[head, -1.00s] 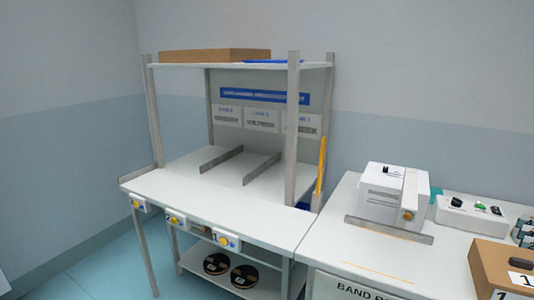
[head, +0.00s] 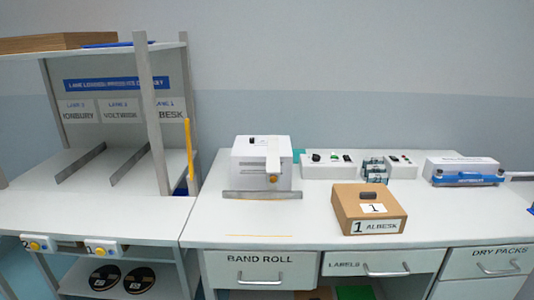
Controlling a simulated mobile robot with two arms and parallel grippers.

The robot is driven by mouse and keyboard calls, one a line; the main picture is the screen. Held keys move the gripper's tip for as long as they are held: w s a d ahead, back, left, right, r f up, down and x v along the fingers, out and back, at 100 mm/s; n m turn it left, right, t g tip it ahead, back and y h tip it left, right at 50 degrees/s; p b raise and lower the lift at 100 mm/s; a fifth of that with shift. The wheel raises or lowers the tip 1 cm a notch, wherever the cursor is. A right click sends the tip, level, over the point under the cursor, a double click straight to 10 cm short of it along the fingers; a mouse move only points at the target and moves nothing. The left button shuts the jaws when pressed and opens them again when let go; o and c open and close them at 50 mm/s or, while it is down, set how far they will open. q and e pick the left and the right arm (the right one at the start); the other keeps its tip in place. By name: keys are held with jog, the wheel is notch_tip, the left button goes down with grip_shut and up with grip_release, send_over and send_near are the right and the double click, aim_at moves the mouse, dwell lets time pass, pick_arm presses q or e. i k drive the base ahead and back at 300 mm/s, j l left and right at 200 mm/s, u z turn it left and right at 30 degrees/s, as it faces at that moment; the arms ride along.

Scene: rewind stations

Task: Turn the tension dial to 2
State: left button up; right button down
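A white box (head: 342,172) with a black knob (head: 316,158) and a green part (head: 334,156) stands at the back of the right bench. A second white panel with small dark controls (head: 402,167) stands right of it. Neither gripper is in view.
A cardboard box marked 1 ALBESK (head: 352,220) sits near the bench front. A white and blue device (head: 463,172) stands at the back right. Drawers labelled BAND ROLL (head: 230,270), LABELS and DRY PACKS are below. A shelved lane rack (head: 150,120) stands left. The bench's front left is clear.

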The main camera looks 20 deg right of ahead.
aim_at(315, 158)
jog(key=z, duration=1.25)
